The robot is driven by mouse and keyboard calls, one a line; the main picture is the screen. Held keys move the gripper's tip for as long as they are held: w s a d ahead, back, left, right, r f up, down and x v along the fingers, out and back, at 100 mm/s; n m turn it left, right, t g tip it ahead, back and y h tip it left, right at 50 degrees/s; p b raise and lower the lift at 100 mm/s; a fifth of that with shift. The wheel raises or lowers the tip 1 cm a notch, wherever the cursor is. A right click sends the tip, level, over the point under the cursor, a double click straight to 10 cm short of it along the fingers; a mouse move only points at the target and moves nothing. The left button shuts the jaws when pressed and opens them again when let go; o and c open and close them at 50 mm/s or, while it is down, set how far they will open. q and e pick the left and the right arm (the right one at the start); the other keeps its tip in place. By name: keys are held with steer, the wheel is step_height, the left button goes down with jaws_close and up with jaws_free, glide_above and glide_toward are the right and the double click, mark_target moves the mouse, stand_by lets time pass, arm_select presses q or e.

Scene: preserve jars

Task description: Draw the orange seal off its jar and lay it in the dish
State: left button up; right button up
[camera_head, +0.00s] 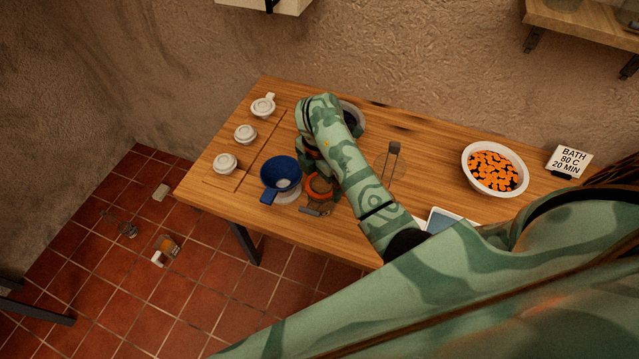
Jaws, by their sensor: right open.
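An orange ring, the seal (320,187), shows on a jar near the front edge of the table, with a metal clasp (316,211) at its front. My right gripper (311,162) is just behind and above the seal, and my forearm covers part of the view. It is open; its fingertips are mostly hidden, so I cannot tell whether they touch the seal. I cannot tell for certain which vessel is the dish; a pale round rim (354,110) shows partly behind my wrist. My left gripper is not in view.
A blue funnel (281,172) stands close left of the seal. Several white lidded pots (245,134) line the table's left end. A bowl of orange pieces (466,166) and a sign (568,160) are at the right. A wire-like upright object (391,160) stands beside my forearm.

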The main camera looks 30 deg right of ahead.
steer(key=shift+w+f, duration=0.1)
steer(key=shift+f, duration=0.5)
steer(key=shift+w+d+f, duration=0.1)
steer(key=shift+f, duration=0.15)
steer(key=shift+c, duration=1.2)
steer(key=c, duration=0.9)
arm_select(q)
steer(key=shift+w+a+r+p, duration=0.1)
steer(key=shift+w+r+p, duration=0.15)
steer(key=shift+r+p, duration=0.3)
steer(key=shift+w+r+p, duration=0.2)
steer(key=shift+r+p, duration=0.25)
steer(key=shift+p, duration=0.1)
arm_select(e)
steer(key=shift+r, duration=1.25)
steer(key=shift+c, duration=0.2)
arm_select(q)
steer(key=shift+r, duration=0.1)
arm_select(e)
steer(key=shift+r, duration=0.1)
arm_select(q)
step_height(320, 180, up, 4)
steer(key=p, duration=0.3)
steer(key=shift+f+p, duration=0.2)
steer(key=shift+p, duration=0.2)
arm_select(e)
step_height(320, 180, up, 4)
steer(key=shift+f, duration=0.1)
